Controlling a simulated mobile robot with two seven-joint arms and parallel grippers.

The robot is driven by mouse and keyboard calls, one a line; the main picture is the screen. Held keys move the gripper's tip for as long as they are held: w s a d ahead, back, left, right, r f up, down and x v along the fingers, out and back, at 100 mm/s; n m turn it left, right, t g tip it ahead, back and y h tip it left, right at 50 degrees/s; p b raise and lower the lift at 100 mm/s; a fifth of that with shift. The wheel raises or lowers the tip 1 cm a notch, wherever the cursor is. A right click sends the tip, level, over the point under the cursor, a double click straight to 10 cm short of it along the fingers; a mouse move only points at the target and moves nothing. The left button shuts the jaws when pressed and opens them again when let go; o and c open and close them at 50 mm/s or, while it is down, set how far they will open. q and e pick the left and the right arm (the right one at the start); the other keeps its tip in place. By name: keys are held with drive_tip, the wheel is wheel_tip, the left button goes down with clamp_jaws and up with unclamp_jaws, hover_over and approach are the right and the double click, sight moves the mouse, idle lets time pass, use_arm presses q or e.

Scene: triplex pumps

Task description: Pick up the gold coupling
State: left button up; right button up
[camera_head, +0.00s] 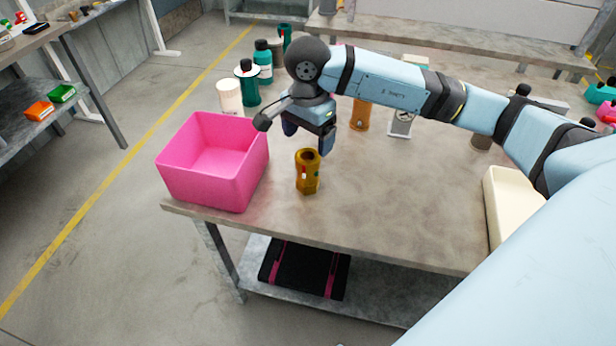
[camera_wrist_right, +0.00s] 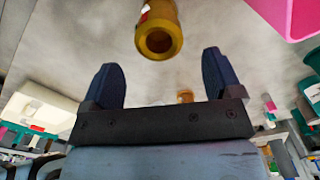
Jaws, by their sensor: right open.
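The gold coupling (camera_head: 307,172) stands upright on the table, just right of the pink bin, with its round open end up. In the right wrist view the gold coupling (camera_wrist_right: 158,30) shows its hollow end beyond the fingertips, roughly centred between them. My right gripper (camera_head: 308,142) is open and empty, just above and behind the coupling in the head view. Its two dark blue fingers (camera_wrist_right: 160,75) are apart, with nothing between them. The left gripper is not in view.
The pink bin (camera_head: 190,190) stands at the table's left front corner, close to the coupling. Behind it are a white cylinder (camera_head: 230,97) and green bottles (camera_head: 248,85). A cream bin (camera_head: 498,205) is at the right. The table (camera_head: 400,215) is clear right of the coupling.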

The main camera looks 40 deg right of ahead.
sight(308, 163)
wheel_tip(308, 163, down, 8)
drive_tip(key=shift+s+r, duration=0.1)
drive_tip(key=shift+r, duration=0.1)
drive_tip(key=c, duration=1.2)
